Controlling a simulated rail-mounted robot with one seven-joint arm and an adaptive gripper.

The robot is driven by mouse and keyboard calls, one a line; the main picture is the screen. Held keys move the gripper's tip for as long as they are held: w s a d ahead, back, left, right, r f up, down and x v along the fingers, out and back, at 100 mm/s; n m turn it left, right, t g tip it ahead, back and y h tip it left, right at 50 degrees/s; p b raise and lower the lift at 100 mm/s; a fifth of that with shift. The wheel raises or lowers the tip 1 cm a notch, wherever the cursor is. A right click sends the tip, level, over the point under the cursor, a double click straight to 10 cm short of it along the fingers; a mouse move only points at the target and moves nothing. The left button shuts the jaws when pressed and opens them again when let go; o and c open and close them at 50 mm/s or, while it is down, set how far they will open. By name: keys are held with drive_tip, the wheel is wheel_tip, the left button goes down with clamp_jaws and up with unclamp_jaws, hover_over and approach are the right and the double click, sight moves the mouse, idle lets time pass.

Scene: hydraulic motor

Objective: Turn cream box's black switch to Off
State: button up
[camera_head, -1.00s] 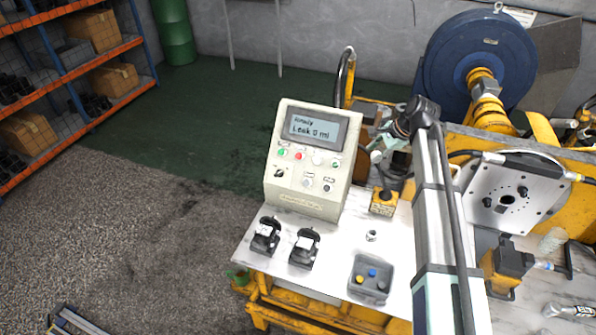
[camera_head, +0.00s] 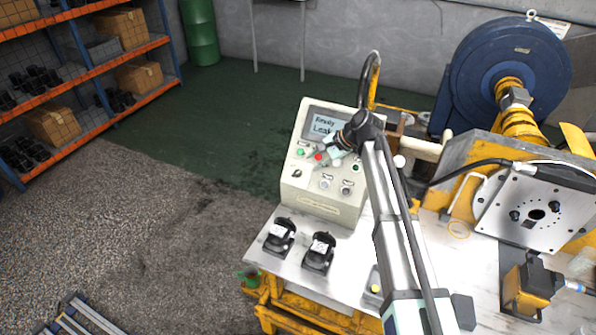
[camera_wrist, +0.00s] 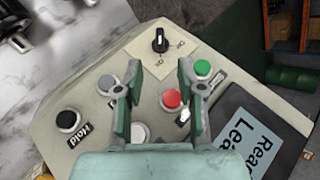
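The cream box (camera_head: 318,205) stands on the white bench top with its sloped panel facing up. Its black switch (camera_head: 297,174) is on the panel's left side in the head view. My gripper (camera_head: 332,152) is over the panel's upper right part. In the wrist view my gripper (camera_wrist: 155,75) is open, fingers apart, with the switch beyond the fingertips, untouched.
Near the fingers are a red button (camera_wrist: 171,98), green button (camera_wrist: 203,68), grey button (camera_wrist: 106,83) and black button (camera_wrist: 67,120). The display (camera_head: 325,122) is partly covered by my arm. Two black parts (camera_head: 279,237) (camera_head: 319,252) stand on the bench before the box.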

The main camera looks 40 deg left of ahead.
sight(298, 172)
drive_tip(key=p+x, duration=0.2)
drive_tip(key=x, duration=0.8)
clamp_jaws()
